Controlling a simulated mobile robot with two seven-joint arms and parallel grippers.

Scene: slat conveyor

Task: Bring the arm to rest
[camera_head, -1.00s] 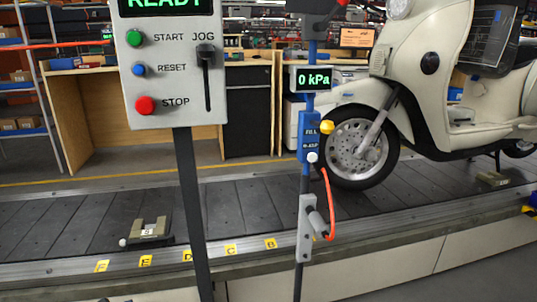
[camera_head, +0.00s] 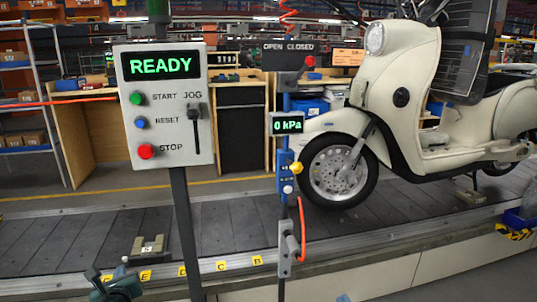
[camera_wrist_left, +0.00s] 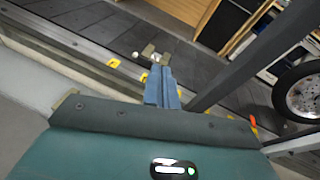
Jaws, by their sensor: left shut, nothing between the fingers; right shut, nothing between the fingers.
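My left gripper (camera_wrist_left: 160,72) shows in the left wrist view with its two blue fingers together and nothing between them. Its teal body rises along the lower left edge of the head view (camera_head: 118,288), in front of the conveyor's near edge. In the wrist view the fingers point towards a small wheel holder (camera_wrist_left: 154,55) on the slats; they overlap it in the picture, and I cannot tell the gap. A blue tip at the bottom edge of the head view appears to be my right gripper (camera_head: 343,298); most of it is out of frame.
The control box (camera_head: 164,105) reads READY on a dark post (camera_head: 184,230). A blue air-fill stand (camera_head: 285,160) reads 0 kPa. A cream scooter (camera_head: 410,110) stands on the slat conveyor (camera_head: 70,235) at right. The wheel holder (camera_head: 150,246) sits on the left slats.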

